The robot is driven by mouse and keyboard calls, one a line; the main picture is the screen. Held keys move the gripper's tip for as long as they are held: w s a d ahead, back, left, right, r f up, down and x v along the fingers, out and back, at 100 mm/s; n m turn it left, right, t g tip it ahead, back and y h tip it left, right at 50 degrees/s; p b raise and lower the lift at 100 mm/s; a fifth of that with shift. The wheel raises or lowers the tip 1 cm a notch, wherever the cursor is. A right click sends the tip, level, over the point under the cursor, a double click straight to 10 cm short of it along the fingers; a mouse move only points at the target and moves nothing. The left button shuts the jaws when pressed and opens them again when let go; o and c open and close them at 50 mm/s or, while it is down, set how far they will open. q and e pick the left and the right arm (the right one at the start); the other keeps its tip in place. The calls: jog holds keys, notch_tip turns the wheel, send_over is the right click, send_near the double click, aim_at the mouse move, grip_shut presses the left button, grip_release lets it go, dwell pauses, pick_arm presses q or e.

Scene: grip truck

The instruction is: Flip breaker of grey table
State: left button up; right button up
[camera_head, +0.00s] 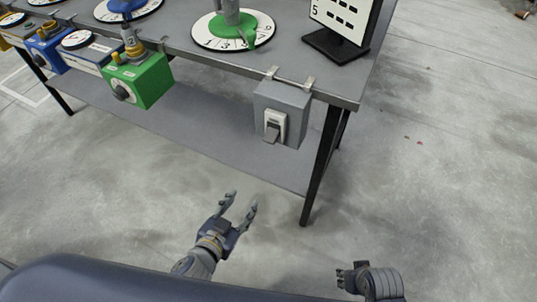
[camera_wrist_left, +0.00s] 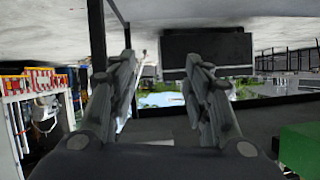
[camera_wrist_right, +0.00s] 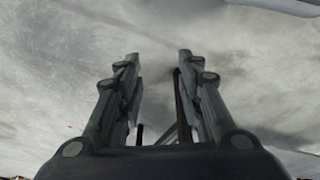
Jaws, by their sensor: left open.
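The breaker is a grey box (camera_head: 282,112) clamped on the front edge of the grey table (camera_head: 230,62), near its right corner. Its front has a white plate with a grey rocker switch (camera_head: 272,132); the lower part of the switch juts out. My left gripper (camera_head: 243,202) is open and empty, below and in front of the box, apart from it. Its spread fingers show in the left wrist view (camera_wrist_left: 163,85). My right gripper (camera_head: 341,278) is low at the bottom right, away from the table. Its fingers are apart and empty in the right wrist view (camera_wrist_right: 157,85).
A green box with a knob (camera_head: 140,80) and blue boxes (camera_head: 82,50) hang along the same table edge to the left. Dials (camera_head: 232,30) and a black-framed sign (camera_head: 342,25) stand on top. The floor in front is clear.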

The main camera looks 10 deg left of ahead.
pick_arm(q)
notch_tip(320, 180, up, 8)
jog(key=d+t+h+b, duration=0.1)
jog(key=d+t+b, duration=0.1)
jog(key=b, duration=0.1)
jog(key=n+t+h+b, duration=0.1)
jog(key=t+b, duration=0.1)
jog(key=t, duration=0.1)
send_near(268, 140)
jog(key=p+x, duration=0.1)
jog(key=x, duration=0.6)
jog(key=shift+w+d, duration=0.1)
jog(key=shift+w, duration=0.3)
jog(key=shift+w+d, duration=0.25)
jog(key=shift+w, duration=0.35)
pick_arm(e)
jog(key=w+v, duration=0.1)
jog(key=v, duration=0.4)
jog(key=shift+r+t, duration=0.3)
jog(key=shift+r, duration=0.25)
pick_arm(q)
jog(key=c, duration=1.1)
pick_arm(e)
jog(key=shift+w, duration=0.1)
